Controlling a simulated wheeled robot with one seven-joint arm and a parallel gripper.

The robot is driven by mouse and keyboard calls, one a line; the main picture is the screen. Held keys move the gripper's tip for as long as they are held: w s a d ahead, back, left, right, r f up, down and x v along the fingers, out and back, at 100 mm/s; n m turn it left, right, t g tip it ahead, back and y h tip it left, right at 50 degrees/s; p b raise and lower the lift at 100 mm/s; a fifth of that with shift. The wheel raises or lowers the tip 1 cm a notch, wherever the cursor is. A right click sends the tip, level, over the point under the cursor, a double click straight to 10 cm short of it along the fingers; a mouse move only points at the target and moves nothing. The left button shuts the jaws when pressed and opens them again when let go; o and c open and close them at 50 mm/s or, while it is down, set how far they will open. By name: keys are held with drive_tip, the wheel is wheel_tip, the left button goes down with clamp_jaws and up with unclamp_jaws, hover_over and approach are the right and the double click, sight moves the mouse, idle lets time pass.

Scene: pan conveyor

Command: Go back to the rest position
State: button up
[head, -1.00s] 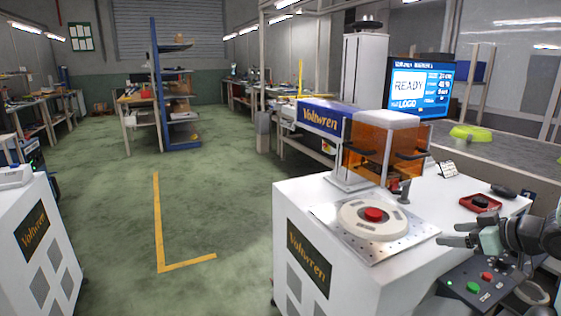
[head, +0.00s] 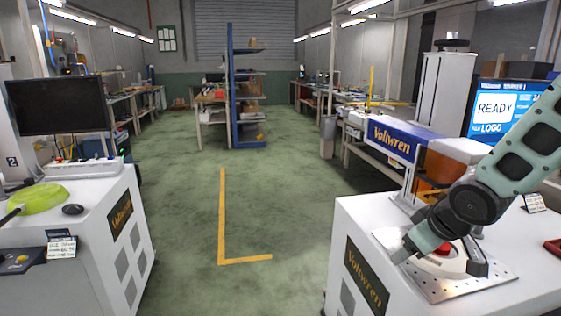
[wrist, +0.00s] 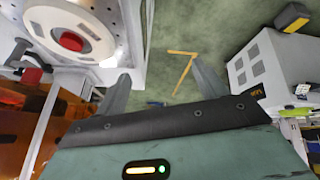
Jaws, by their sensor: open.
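My gripper (head: 444,257) is in front of the right white machine in the head view, over its round cream fixture with a red centre (head: 443,249). In the wrist view the two fingers of my gripper (wrist: 160,88) stand wide apart with only green floor between them, so it is open and empty. The fixture also shows in the wrist view (wrist: 95,28), at the upper left beside the left finger. In the head view my arm hides part of the fixture and the orange enclosure (head: 446,168).
The right white machine (head: 400,290) carries a READY screen (head: 494,108) behind it.

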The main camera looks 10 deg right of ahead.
drive_tip(key=s+a+r+n+g+p, duration=0.1)
drive_tip(key=s+a+r+g, duration=0.2)
drive_tip(key=s+a, duration=0.6)
drive_tip(key=s+a+r+n+g+p, duration=0.2)
drive_tip(key=s+a+r+g, duration=0.1)
drive_tip(key=s+a, duration=0.7)
drive_tip(key=s, duration=0.3)
drive_tip(key=shift+a, duration=0.15)
